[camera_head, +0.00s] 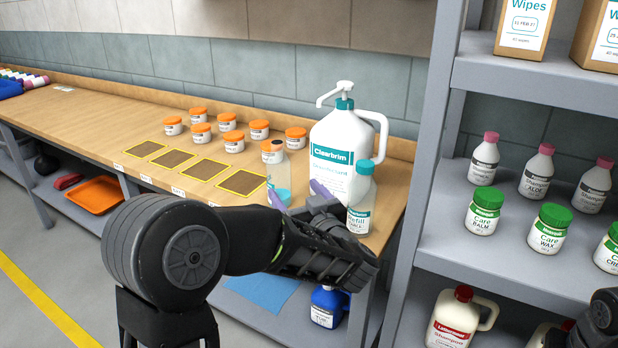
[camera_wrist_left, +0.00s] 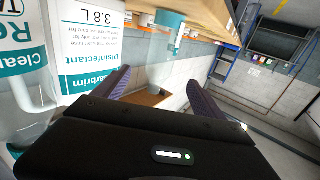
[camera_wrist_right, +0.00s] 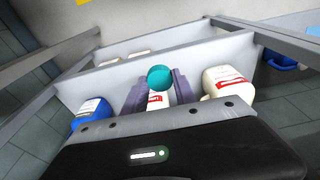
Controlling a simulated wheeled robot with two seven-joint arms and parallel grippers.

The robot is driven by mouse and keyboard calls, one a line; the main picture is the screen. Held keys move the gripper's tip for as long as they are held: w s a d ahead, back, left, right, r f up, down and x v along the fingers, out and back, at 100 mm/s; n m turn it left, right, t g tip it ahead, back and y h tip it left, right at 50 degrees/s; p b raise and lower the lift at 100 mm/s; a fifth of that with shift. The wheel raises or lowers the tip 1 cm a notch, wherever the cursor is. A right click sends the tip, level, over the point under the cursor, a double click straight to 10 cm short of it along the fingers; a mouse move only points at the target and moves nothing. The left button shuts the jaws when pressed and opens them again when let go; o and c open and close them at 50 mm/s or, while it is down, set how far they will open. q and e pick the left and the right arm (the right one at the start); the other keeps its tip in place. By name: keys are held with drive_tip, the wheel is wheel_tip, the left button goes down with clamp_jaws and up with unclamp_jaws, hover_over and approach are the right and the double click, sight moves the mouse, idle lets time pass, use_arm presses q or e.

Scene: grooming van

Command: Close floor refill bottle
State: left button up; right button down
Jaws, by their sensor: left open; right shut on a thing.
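A clear bottle (camera_head: 279,177) with teal at its base stands on the bench; no cap is visible on it. It also shows beyond my left fingers in the left wrist view (camera_wrist_left: 160,72). My left gripper (camera_head: 298,196) is open, its purple fingers spread near this bottle. A refill bottle (camera_head: 361,204) with a teal cap stands just right of the gripper, also at the left wrist view's left edge (camera_wrist_left: 22,75). My right gripper (camera_wrist_right: 160,88) is shut on a round teal cap (camera_wrist_right: 159,77). Its fingers are outside the head view. I cannot read the clear bottle's label.
A large white Clearbrim pump jug (camera_head: 336,150) stands behind the refill bottle. Several orange-lidded jars (camera_head: 233,142) and yellow-edged mats (camera_head: 204,169) lie leftward. A grey shelf unit (camera_head: 455,205) holding bottles rises at right. Bare bench (camera_head: 85,125) lies farther left.

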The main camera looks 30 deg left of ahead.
sight(282, 175)
use_arm(q)
drive_tip(key=x, duration=0.6)
drive_tip(key=shift+w+a, duration=0.15)
drive_tip(key=shift+a, duration=0.1)
use_arm(e)
drive_tip(key=shift+r, duration=0.15)
use_arm(q)
drive_tip(key=shift+p+x, duration=0.35)
drive_tip(key=shift+x, duration=2.35)
use_arm(e)
drive_tip(key=shift+r, duration=0.25)
use_arm(q)
drive_tip(key=shift+r, duration=0.15)
drive_tip(key=shift+c, duration=0.5)
drive_tip(key=c, duration=1.5)
wheel_tip(282, 175, up, 10)
drive_tip(key=shift+p, duration=0.65)
use_arm(e)
drive_tip(key=shift+r, duration=0.65)
